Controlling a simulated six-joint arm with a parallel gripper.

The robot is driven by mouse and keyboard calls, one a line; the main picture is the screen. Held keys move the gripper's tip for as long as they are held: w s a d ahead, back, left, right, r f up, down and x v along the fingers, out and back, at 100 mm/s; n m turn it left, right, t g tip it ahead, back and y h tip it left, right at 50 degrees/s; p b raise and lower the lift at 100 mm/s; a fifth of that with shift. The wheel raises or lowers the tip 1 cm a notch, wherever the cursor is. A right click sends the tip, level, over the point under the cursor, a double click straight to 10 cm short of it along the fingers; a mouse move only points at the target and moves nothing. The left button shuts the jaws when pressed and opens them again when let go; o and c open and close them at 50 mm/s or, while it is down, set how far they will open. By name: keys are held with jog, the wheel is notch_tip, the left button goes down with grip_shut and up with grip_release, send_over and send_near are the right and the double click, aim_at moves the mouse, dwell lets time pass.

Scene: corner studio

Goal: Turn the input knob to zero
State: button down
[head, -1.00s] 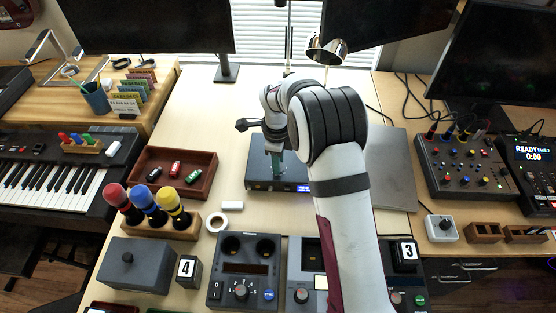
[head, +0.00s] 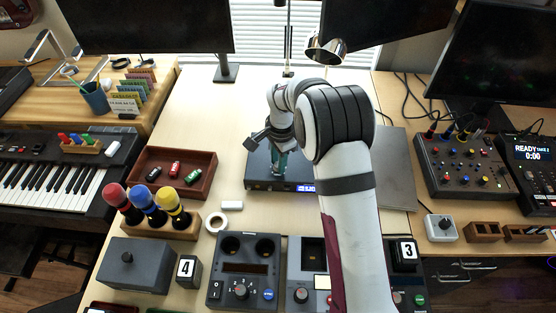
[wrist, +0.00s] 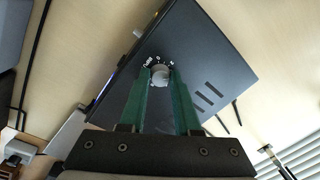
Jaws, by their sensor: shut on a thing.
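The input knob (wrist: 159,77) is a small grey knob on top of a dark box (wrist: 206,58), with white markings on an arc beside it in the wrist view. My gripper (wrist: 160,80) has two green fingers, one on each side of the knob, and is shut on it. In the head view the box (head: 257,181) lies on the desk with a small lit display at its front right. My gripper (head: 279,170) comes down on its top there, and the knob is hidden. I cannot read which marking the knob points to.
A grey panel (head: 390,150) lies to the right. Devices with knobs (head: 243,285) fill the front.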

jog(key=n, duration=0.4)
jog(key=shift+n, duration=0.3)
jog(key=n, duration=0.4)
jog(key=shift+d+n, duration=0.1)
jog(key=shift+n, duration=0.2)
jog(key=n, duration=0.4)
jog(key=shift+w+n+g, duration=0.1)
jog(key=shift+n+g, duration=0.2)
jog(key=shift+g, duration=0.1)
jog(key=shift+n, duration=2.1)
jog(key=c, duration=0.6)
grip_release()
